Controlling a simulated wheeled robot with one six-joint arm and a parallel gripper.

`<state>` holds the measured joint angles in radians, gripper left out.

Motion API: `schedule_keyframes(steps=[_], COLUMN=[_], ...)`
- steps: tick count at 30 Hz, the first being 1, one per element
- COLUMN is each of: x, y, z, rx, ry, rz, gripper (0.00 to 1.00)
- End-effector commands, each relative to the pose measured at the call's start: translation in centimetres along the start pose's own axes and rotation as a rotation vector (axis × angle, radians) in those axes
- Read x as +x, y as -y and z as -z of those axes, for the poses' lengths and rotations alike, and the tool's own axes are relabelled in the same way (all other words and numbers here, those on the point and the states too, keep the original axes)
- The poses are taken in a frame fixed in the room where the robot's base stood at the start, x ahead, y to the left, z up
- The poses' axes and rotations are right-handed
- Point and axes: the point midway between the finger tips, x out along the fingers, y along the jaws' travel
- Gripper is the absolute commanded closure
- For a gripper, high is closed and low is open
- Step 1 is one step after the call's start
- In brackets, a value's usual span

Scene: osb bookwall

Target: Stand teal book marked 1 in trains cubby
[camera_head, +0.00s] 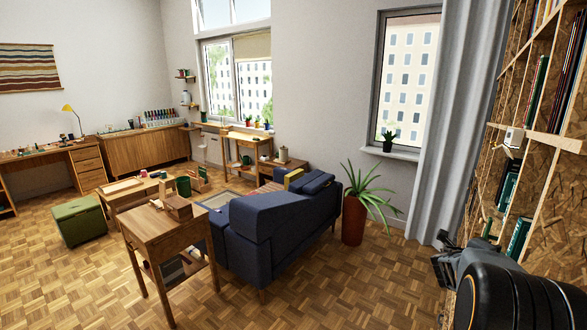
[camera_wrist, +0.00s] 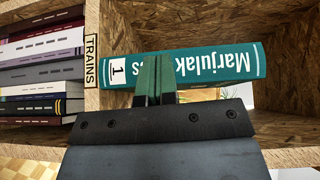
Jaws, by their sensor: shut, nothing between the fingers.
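The teal book marked 1 (camera_wrist: 205,68) shows its spine in the wrist view. The view is rolled sideways. The book stands nearly upright in an OSB cubby, slightly tilted, with its lower end at the board bearing the TRAINS label (camera_wrist: 90,62). My gripper (camera_wrist: 155,78) is shut and empty, its fingertips in front of the spine near the book's lower half and hiding part of the title. I cannot tell whether they touch it. In the head view my gripper (camera_head: 443,262) is beside the bookwall, seen small behind my arm.
Several books (camera_wrist: 40,80) fill the cubby on the label's other side. The bookwall (camera_head: 545,185) runs along the right, with a grey curtain (camera_head: 455,130) beside it. A potted plant (camera_head: 354,215) and blue sofa (camera_head: 265,235) stand to the left. Parquet in front is free.

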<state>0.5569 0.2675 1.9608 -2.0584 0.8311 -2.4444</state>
Motion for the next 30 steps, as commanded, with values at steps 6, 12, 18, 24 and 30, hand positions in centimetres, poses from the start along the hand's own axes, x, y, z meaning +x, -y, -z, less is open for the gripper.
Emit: schedule_keyframes(steps=[6,12,18,24,30], x=[0.0,0.2,0.4,0.6,0.8], y=[0.0,0.0,0.0,-0.1,-0.1], z=[0.1,0.3,0.7,1.0,1.4], rx=[0.0,0.0,0.0,0.0,0.001], ry=[-0.001,-0.002,-0.002,-0.002,-0.003], rz=[0.0,0.0,0.0,-0.001,-0.001], gripper=[1.0,1.0,1.0,1.0,1.0])
